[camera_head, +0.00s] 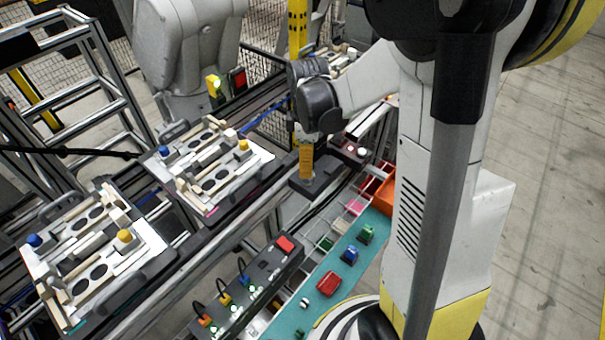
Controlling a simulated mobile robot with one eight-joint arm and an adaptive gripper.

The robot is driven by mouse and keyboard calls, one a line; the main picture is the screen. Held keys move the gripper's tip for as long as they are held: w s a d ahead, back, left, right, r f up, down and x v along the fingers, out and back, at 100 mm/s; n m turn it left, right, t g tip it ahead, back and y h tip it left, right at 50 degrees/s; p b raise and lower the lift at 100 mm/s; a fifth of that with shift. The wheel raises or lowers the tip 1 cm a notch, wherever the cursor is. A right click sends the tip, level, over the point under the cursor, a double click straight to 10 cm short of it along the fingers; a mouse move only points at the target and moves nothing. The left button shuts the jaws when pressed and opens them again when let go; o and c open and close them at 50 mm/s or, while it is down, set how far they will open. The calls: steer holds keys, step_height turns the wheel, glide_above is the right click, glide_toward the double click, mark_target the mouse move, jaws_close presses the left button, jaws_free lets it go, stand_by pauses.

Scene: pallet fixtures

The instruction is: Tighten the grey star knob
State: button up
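Two pale pallet fixtures lie on the dark conveyor line at the left, a nearer one (150,255) and a farther one (262,156). The farther fixture carries a blue knob (165,152), a yellow knob (243,146) and a pale, whitish-grey knob (231,135). I cannot tell whether the pale knob is the grey star knob. The nearer fixture shows a blue knob (34,240) and a yellow knob (124,236). My arm's dark wrist is right of the farther fixture, apart from its knobs. My gripper (299,132) is small and mostly hidden there; its fingers are unclear.
A yellow post (306,162) stands on a dark base just below my wrist. A black control box (262,272) with a red button sits in front. A teal shelf (318,310) holds red, blue and green parts. Another grey robot arm (178,50) stands behind the line.

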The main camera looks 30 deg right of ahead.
step_height(320, 180, down, 5)
steer(key=shift+r+b, duration=0.1)
steer(key=shift+b, duration=0.5)
steer(key=c, duration=0.9)
